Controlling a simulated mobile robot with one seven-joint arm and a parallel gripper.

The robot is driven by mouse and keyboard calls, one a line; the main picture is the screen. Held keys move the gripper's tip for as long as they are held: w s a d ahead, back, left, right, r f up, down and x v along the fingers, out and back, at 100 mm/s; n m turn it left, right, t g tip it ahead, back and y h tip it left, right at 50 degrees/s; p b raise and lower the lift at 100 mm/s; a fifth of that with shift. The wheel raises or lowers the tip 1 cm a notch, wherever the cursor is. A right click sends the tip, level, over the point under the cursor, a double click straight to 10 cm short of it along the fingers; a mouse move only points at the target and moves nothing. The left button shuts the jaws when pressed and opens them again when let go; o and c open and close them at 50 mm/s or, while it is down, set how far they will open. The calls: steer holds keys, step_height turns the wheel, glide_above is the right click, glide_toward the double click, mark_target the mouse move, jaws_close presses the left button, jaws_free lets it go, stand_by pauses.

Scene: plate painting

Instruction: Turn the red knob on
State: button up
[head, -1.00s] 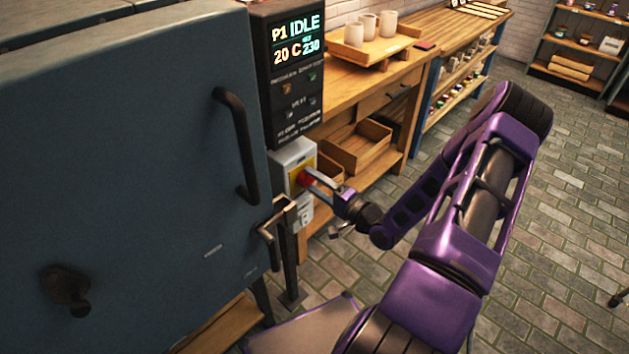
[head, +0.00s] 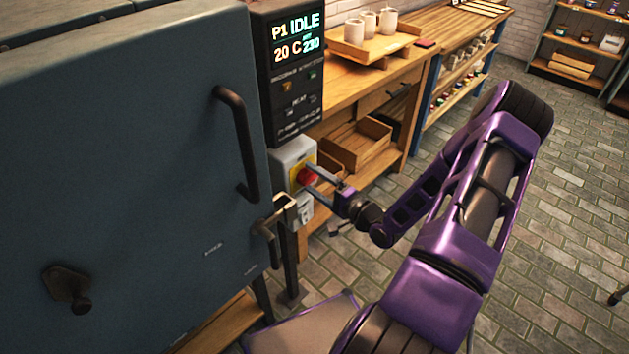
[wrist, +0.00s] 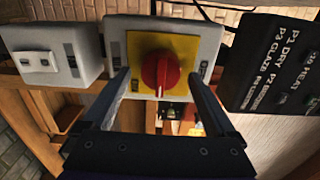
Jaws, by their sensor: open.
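The red knob (head: 307,177) sits on a yellow plate on a grey switch box (head: 291,152), beside the kiln. In the wrist view the red knob (wrist: 160,74) faces me on its yellow plate (wrist: 188,50), its grip ridge running up and down in the picture. My gripper (head: 313,181) is at the box front, its fingers spread. In the wrist view my gripper (wrist: 157,98) is open, one finger on each side of the knob, with a gap between each finger and the knob. I cannot tell whether the fingertips touch the plate.
The kiln (head: 130,150) with its long door handle (head: 237,145) stands at left. A control panel (head: 291,75) reading IDLE is above the box. A small metal latch (head: 270,228) is just below. A wooden bench (head: 345,95) stands behind.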

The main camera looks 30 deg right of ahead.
steer(key=v, duration=1.7)
steer(key=shift+s, duration=0.15)
steer(key=shift+d, duration=0.1)
